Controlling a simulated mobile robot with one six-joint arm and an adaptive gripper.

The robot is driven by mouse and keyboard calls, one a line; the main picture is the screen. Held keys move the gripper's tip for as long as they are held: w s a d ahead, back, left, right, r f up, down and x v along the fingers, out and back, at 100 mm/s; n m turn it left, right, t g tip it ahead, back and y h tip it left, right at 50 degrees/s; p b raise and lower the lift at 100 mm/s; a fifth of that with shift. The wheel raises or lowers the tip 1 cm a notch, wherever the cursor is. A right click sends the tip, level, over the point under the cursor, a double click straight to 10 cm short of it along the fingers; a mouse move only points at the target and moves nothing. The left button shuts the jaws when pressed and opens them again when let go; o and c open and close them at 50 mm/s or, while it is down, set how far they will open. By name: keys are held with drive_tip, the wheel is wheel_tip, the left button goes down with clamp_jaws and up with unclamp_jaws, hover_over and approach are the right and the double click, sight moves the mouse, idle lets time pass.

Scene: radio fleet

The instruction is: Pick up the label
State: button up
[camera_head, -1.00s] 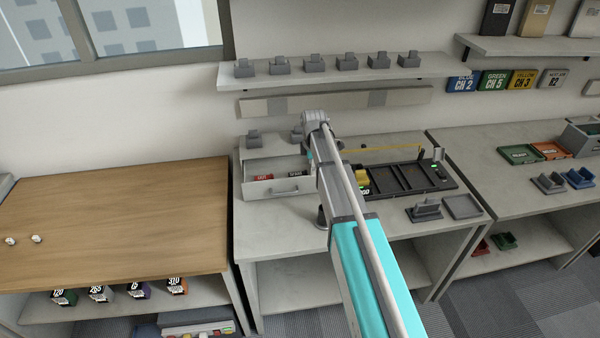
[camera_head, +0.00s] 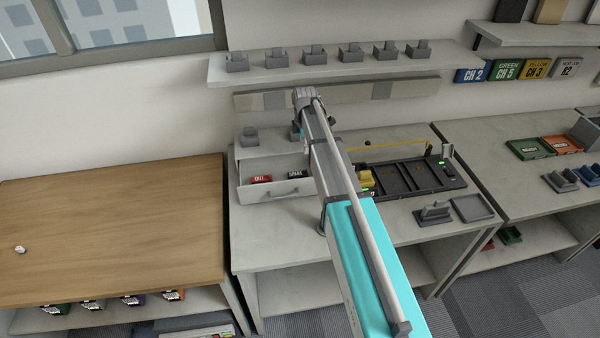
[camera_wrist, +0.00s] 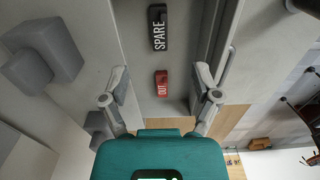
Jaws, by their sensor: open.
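Two small labels lie in an open grey drawer (camera_head: 283,191) at the bench's left: a red one reading OUT (camera_head: 261,179) and a black one reading SPARE (camera_head: 297,174). In the wrist view the red OUT label (camera_wrist: 161,84) lies centred between my fingers. The black SPARE label (camera_wrist: 157,27) is farther up, near the top edge. My gripper (camera_wrist: 161,80) is open and empty, apart from both labels and facing down into the drawer.
A black tray (camera_head: 425,180) with a yellow item (camera_head: 367,181) stands right of the drawer. A shelf (camera_head: 340,70) with several grey holders hangs above the bench. A wooden table (camera_head: 110,220) stands left, with mostly clear top.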

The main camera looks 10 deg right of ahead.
sight(306, 171)
drive_tip(key=shift+d, duration=0.15)
drive_tip(key=shift+f, duration=0.15)
wheel_tip(306, 171, down, 8)
drive_tip(key=b, duration=0.8)
drive_tip(key=shift+d+f+b, duration=0.1)
drive_tip(key=shift+f+b, duration=0.05)
drive_tip(key=shift+b, duration=0.15)
idle(0.4)
drive_tip(key=shift+w+d+f+b, duration=0.1)
drive_tip(key=shift+f+b, duration=2.5)
drive_tip(key=c, duration=1)
